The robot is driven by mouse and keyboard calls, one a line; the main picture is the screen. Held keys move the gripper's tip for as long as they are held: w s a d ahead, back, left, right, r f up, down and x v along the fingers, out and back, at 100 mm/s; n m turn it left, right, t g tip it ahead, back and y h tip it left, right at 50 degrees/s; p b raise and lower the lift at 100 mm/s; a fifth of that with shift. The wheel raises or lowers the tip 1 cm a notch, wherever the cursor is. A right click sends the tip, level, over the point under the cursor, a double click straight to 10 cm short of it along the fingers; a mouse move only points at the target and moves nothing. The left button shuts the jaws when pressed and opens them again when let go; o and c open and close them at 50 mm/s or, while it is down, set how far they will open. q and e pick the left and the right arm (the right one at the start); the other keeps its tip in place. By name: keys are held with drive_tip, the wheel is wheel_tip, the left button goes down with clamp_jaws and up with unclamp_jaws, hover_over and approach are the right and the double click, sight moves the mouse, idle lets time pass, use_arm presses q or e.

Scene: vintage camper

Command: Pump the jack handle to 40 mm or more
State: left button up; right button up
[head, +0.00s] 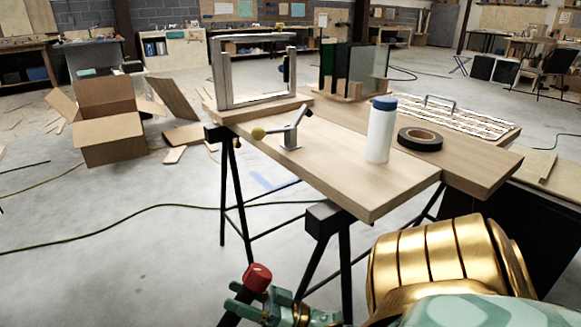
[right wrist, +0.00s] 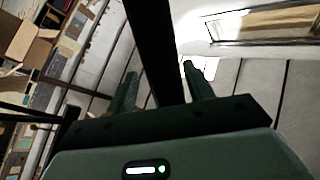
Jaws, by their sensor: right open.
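A black bar with a red knob (head: 257,277), which looks like the jack handle, stands at the bottom of the head view. My right gripper (head: 252,292), teal, is open, with its fingers beside the bar just below the knob. In the right wrist view the black bar (right wrist: 155,50) runs between the two spread fingers (right wrist: 160,85). I cannot tell whether either finger touches it. The jack's body and its lift height are out of sight. My left gripper is in neither view.
A wooden workbench (head: 350,180) on black trestles stands beyond the gripper. A cardboard box (head: 110,130) and a green cable (head: 130,217) lie on the floor, left.

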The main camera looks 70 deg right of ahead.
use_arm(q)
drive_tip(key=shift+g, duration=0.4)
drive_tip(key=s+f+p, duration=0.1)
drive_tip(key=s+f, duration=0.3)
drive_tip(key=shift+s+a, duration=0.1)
use_arm(e)
drive_tip(key=v, duration=1.6)
